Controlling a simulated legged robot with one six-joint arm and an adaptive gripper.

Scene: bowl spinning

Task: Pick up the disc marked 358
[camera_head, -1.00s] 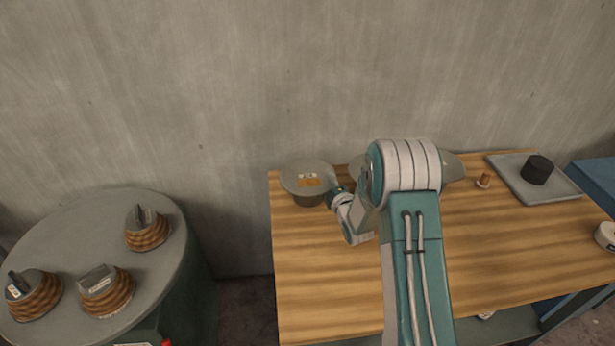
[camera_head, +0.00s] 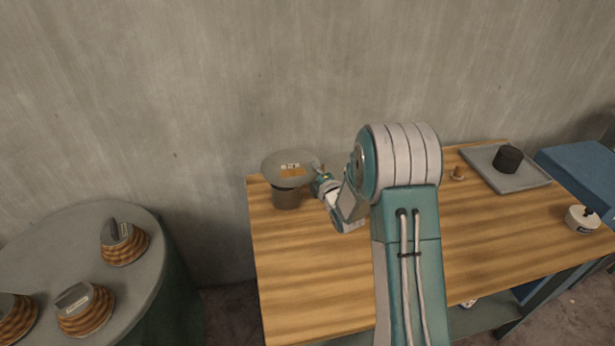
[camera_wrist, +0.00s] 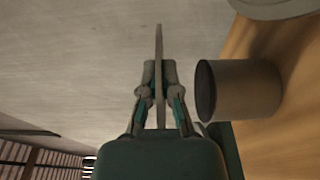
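A flat grey disc (camera_head: 291,165) with a white marking and an orange patch shows in the head view; the marking is too small to read. My gripper (camera_head: 322,180) is at its right edge. In the wrist view the disc (camera_wrist: 159,60) is edge-on between my gripper's two fingers (camera_wrist: 160,95), which are closed on it. A round grey-brown pot (camera_head: 286,198) stands on the wooden table below the disc. In the wrist view the pot (camera_wrist: 245,90) is to the right, apart from the disc, its dark end facing the disc.
Another round grey piece (camera_wrist: 280,6) is at the wrist view's top right. The wooden table (camera_head: 300,280) holds a tray (camera_head: 520,180) with a black cylinder (camera_head: 508,158), a small brown peg (camera_head: 458,173) and a white container (camera_head: 581,219). A round table (camera_head: 60,250) at left holds several striped stands.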

